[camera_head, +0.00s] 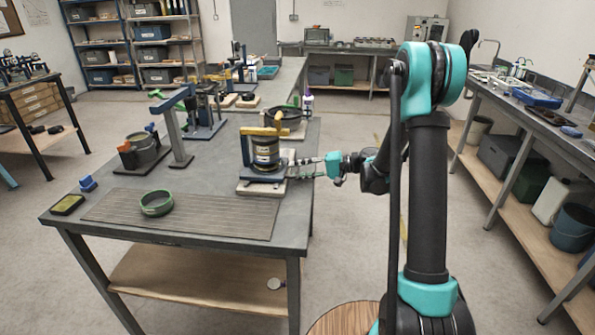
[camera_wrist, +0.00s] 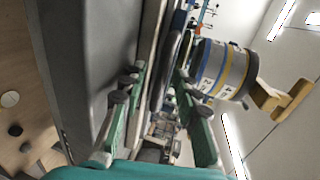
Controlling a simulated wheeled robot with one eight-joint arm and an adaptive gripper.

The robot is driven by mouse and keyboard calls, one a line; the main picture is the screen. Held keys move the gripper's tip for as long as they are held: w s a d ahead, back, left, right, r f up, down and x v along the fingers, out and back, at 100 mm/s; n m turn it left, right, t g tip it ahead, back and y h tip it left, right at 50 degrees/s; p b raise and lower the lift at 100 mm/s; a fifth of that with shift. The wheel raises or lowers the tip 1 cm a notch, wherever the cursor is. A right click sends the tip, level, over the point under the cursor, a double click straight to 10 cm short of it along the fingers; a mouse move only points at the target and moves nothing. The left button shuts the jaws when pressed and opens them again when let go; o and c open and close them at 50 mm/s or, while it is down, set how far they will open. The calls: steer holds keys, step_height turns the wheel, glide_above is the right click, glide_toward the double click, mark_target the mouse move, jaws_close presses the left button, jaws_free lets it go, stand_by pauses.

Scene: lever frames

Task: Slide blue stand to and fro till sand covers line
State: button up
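The blue stand (camera_head: 264,175) sits on a pale block at the right edge of the near table. It carries a dark cylinder (camera_head: 265,152) with a yellow clamp piece (camera_head: 264,131) on top. In the wrist view the cylinder (camera_wrist: 222,70) looks grey with yellow and blue bands and small printed marks. My gripper (camera_head: 298,168) is at the stand's right side, fingertips very close to it. In the wrist view its green fingers (camera_wrist: 157,82) are spread, with the stand's dark edge beyond the gap. I cannot tell whether they touch it. Neither sand nor a line can be made out.
A grey pot (camera_head: 146,152), a blue-topped post (camera_head: 176,125) and a black round pan (camera_head: 285,115) stand around the stand. The floor right of the table is clear.

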steer(key=shift+a, duration=0.25)
jaws_close()
stand_by(0.3)
